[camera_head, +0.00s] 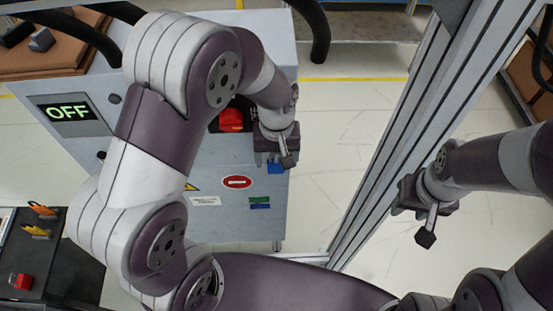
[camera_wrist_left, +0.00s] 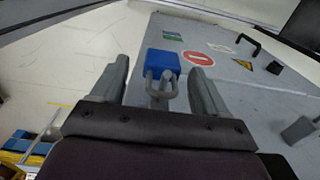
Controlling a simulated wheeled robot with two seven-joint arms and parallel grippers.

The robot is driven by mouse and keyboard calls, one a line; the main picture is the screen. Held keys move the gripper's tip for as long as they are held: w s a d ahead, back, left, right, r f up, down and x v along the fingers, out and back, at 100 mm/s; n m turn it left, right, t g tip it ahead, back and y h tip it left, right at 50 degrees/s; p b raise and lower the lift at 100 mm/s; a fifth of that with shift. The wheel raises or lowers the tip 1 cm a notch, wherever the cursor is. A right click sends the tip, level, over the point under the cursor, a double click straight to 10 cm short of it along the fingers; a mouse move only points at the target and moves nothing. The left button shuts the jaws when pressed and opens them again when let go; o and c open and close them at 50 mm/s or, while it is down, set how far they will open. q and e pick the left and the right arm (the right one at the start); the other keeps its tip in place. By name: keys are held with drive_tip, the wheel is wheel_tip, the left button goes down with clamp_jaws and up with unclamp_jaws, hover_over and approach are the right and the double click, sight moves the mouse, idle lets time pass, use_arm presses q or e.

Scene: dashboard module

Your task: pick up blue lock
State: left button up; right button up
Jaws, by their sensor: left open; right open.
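The blue lock (camera_wrist_left: 162,60) with its grey metal shackle (camera_wrist_left: 160,88) shows in the left wrist view. It is at the front of the grey cabinet and lies between the two spread fingers of my left gripper (camera_wrist_left: 160,68), with a gap visible on each side. In the head view the blue lock (camera_head: 275,167) is mostly hidden behind my left gripper (camera_head: 284,153), at the cabinet's right side. My left gripper is open and holds nothing. My right gripper (camera_head: 424,215) is open and empty, to the right of the metal post.
The grey cabinet (camera_head: 215,215) carries a red switch (camera_head: 232,118), a red no-entry sign (camera_head: 237,182) and an OFF display (camera_head: 69,112). A metal post (camera_head: 385,150) stands between my grippers. A dark tray (camera_head: 55,265) with small tools is at lower left.

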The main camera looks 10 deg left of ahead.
sight(274, 168)
use_arm(q)
drive_tip(key=shift+s+f, duration=0.2)
drive_tip(key=shift+f, duration=1)
drive_tip(key=c, duration=1.1)
